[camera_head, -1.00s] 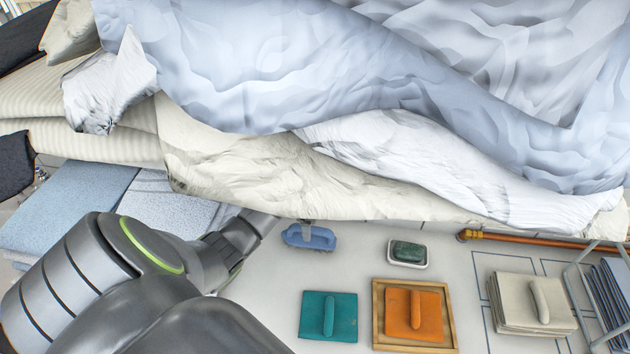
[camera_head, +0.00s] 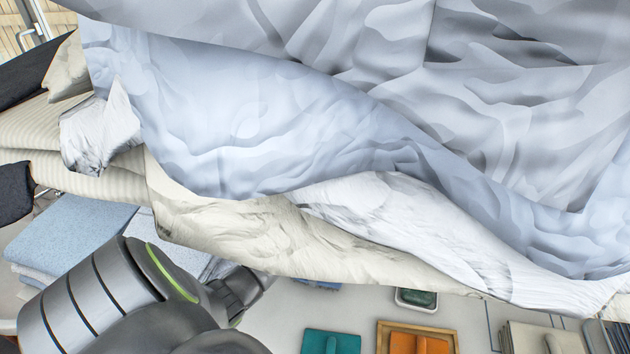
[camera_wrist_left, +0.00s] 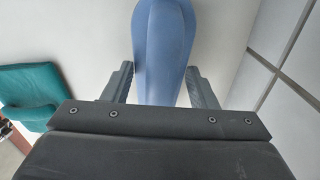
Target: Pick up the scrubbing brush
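The scrubbing brush is blue. In the head view only a small strip of the brush (camera_head: 320,284) shows below the hanging cloth edge; the rest is hidden. In the left wrist view its long rounded blue part (camera_wrist_left: 163,40) runs down from the top edge between the two fingers. My left gripper (camera_wrist_left: 160,72) is open, with one dark finger on each side of the brush. The fingertips are close to its sides; I cannot tell whether they touch. In the head view my left gripper's tips are hidden behind the cloth. My right gripper is not in view.
Large pale blue sheets (camera_head: 260,110) and a cream cloth (camera_head: 290,235) hang over the worktop. A teal pad (camera_head: 331,342), an orange pad (camera_head: 418,344) in a wooden tray, a green block in a white dish (camera_head: 416,298) and beige pads (camera_head: 545,338) lie nearby.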

